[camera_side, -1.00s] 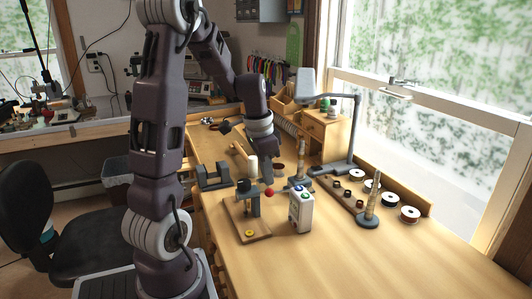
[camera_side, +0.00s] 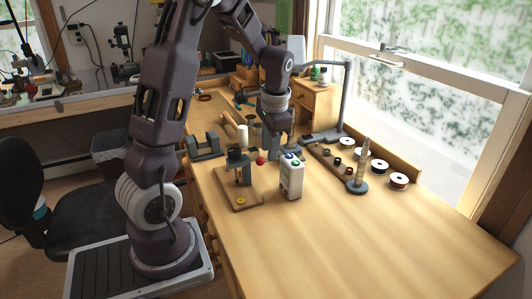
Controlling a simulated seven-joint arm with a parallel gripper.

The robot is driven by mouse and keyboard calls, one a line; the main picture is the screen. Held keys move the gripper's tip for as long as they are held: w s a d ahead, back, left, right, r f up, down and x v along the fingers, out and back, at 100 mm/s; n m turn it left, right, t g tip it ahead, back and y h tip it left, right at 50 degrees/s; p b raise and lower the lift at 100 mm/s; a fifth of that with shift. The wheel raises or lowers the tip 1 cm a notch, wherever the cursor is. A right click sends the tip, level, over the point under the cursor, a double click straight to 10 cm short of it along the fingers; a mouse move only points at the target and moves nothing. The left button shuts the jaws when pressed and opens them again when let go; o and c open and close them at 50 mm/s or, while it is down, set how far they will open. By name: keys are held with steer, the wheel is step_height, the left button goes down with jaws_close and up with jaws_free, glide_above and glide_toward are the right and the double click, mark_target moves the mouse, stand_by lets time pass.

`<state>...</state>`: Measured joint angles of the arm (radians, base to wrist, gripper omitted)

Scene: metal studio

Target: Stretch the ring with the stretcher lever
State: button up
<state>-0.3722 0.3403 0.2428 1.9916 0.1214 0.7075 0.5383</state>
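A small press-like device, apparently the stretcher, stands on a wooden base (camera_side: 230,190) near the bench's left edge. It has a dark upright post and a lever ending in a red ball knob (camera_side: 261,161), which sticks out to the right. A small yellow ring-like piece (camera_side: 240,201) lies on the front of the base. My gripper (camera_side: 278,152) points down behind the red knob and a white box, apart from the yellow piece. Its fingertips are small and partly hidden, so I cannot tell whether it is open or holds anything.
The white box (camera_side: 291,180) with coloured buttons stands right of the stretcher. A grey block (camera_side: 205,146) is at left. The front bench is clear.

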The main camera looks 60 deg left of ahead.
steer(key=f, duration=0.3)
steer(key=shift+a+f, duration=0.25)
steer(key=shift+a, duration=0.1)
steer(key=shift+c, duration=0.4)
jaws_close()
steer(key=shift+s, duration=0.1)
stand_by(0.6)
